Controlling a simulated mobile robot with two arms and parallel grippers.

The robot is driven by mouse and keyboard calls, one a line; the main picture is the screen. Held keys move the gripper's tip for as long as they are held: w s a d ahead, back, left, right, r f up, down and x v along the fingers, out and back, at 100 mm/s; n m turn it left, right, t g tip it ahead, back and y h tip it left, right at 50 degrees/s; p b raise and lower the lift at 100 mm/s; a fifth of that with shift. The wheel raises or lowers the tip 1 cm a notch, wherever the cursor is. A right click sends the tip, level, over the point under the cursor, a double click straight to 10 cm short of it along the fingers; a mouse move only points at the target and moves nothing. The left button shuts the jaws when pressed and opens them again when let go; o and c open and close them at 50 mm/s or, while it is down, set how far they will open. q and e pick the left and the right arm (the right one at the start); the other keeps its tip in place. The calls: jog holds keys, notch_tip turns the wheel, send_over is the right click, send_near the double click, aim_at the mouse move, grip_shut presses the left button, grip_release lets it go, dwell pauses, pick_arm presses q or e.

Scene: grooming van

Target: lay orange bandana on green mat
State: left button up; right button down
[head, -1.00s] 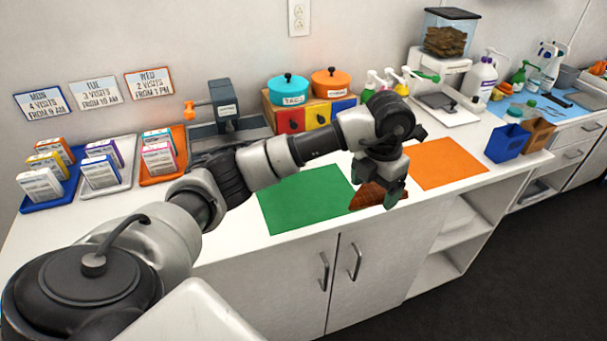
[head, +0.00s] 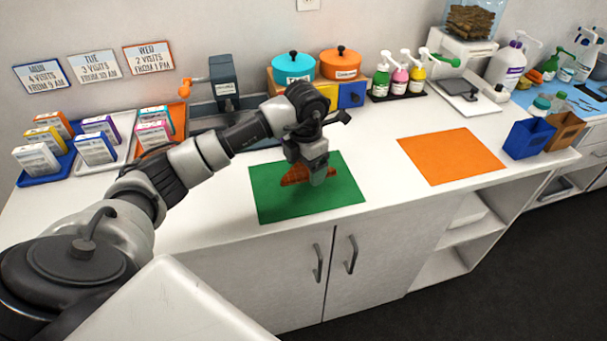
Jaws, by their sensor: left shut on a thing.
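The orange bandana (head: 293,175) is a dark orange, folded-looking piece of cloth. My left gripper (head: 314,178) is shut on it, over the green mat (head: 280,207). I cannot tell whether the bandana touches the mat or hangs just above it. The fingers and hand hide part of the bandana. The green mat lies flat on the white counter near its front edge. My right gripper is not in view.
An orange mat (head: 452,156) lies bare to the right. Blue (head: 527,138) and brown bins stand beyond it. Pump bottles (head: 399,78) and teal (head: 293,66) and orange pots (head: 340,63) stand behind. Trays with boxes (head: 95,148) are at the left.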

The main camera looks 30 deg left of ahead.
aim_at(304, 186)
pick_arm(q)
jog(key=shift+a+f, duration=0.15)
jog(key=shift+a, duration=0.05)
jog(key=shift+f, duration=0.25)
notch_tip(304, 186, down, 3)
jog(key=shift+f+p, duration=0.15)
jog(key=shift+p, duration=0.35)
jog(key=shift+f, duration=0.1)
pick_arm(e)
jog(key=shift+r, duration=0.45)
pick_arm(q)
jog(key=shift+f, duration=0.15)
jog(key=o, duration=0.8)
jog(key=shift+o, duration=0.2)
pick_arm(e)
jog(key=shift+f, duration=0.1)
